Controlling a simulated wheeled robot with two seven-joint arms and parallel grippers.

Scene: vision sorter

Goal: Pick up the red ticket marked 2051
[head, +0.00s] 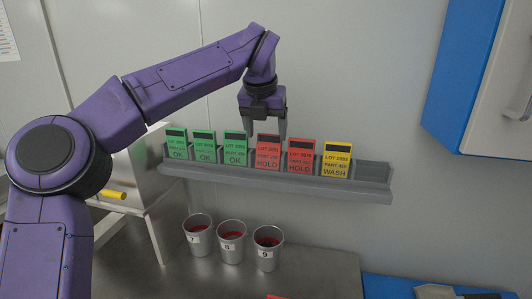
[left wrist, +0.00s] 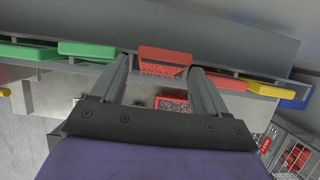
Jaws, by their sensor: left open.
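Two red HOLD tickets stand side by side in the grey wall rack. The left red ticket (head: 268,153) seems to read LOT 2051, but the print is small. The other red ticket (head: 301,157) has a different number that I cannot read surely. My left gripper (head: 265,130) is open, pointing down over the top of the left red ticket. In the left wrist view that ticket (left wrist: 165,58) shows between the two finger tips, with a finger on either side and no clear grip. My right gripper is not in view.
The grey rack (head: 372,190) also holds several green OK tickets (head: 205,146) on the left and a yellow WASH ticket (head: 336,160) on the right. Its right end is empty. Numbered metal cups (head: 231,243) stand below. A blue-sided cabinet (head: 468,75) is at upper right.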

